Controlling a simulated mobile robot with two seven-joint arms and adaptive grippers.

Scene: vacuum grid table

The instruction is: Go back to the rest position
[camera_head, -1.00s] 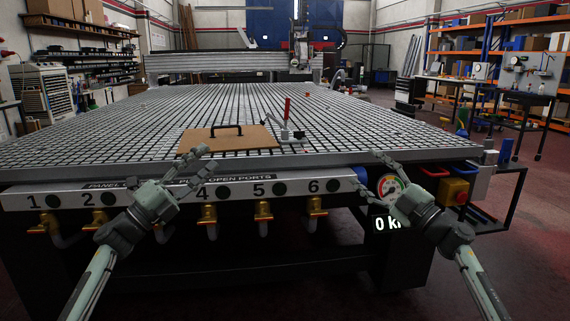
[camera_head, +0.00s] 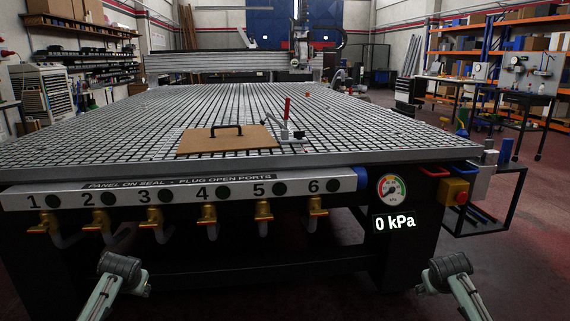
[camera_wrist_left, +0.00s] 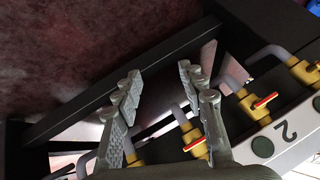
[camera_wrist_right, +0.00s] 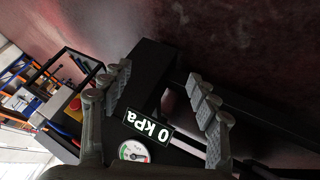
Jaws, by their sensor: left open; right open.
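In the head view both my arms are low in front of the vacuum grid table (camera_head: 330,108), below its front edge. My left gripper's fingers are hardly visible in the head view; in the left wrist view my left gripper (camera_wrist_left: 158,90) is open and empty, with the table frame, brass valves (camera_wrist_left: 193,138) and floor beyond it. My right gripper (camera_wrist_right: 162,88) is open and empty in the right wrist view, with the dark table leg and the 0 kPa display (camera_wrist_right: 149,126) beyond it. Neither gripper touches anything that I can see.
A brown panel (camera_head: 229,140) with a black handle (camera_head: 226,129) lies on the grid, beside a red-handled toggle clamp (camera_head: 287,125). The pressure gauge (camera_head: 391,189) and a yellow box with a red button (camera_head: 455,191) are at the table's front right. Brass valves (camera_head: 209,215) line the front.

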